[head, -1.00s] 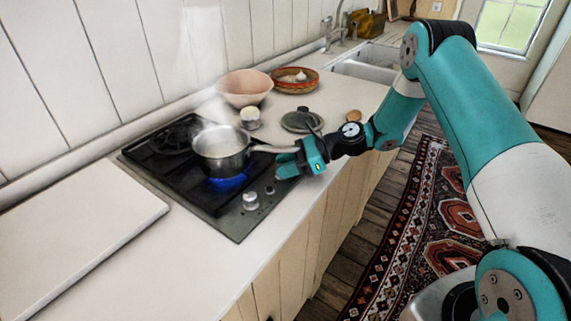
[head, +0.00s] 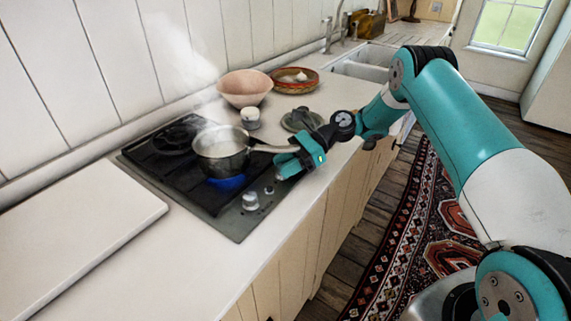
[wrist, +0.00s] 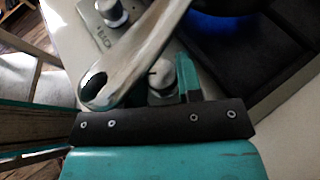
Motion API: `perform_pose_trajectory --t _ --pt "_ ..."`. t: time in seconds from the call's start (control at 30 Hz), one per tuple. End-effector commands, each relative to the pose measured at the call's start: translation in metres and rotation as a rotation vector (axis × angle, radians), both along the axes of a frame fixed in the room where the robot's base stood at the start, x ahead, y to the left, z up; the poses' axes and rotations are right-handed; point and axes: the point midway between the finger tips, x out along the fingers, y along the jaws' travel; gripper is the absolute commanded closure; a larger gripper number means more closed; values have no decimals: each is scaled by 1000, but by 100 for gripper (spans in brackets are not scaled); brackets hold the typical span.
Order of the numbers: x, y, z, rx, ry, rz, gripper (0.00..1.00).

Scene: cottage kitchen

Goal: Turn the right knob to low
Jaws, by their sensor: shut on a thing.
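The right knob (wrist: 161,76) is a silver knob with a dark pointer line, on the front strip of the black hob (head: 222,221). In the head view my gripper hides it. A blue flame (head: 228,182) burns under the pan. The low mark cannot be read.
A steaming steel saucepan (head: 221,163) stands on the hob. Its handle (wrist: 132,57) reaches out close beside my gripper. Behind are a pink bowl (head: 245,101), a small white-topped jar (head: 250,119) and a dark lid (head: 300,121).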

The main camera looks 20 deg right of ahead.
Motion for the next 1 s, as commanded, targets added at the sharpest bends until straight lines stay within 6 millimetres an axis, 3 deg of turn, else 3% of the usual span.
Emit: perform_pose_trajectory --t 0.13,0.17,0.23,0.27,0.67,1.0 --pt "0 0 1 1 -1 -2 90" --pt "0 0 1 1 -1 -2 60" --pt "0 0 1 1 -1 -2 44" --pt "0 0 1 1 -1 -2 41" --pt "-1 0 1 1 3 -35 41" --pt "-4 1 1 1 5 -332 41"
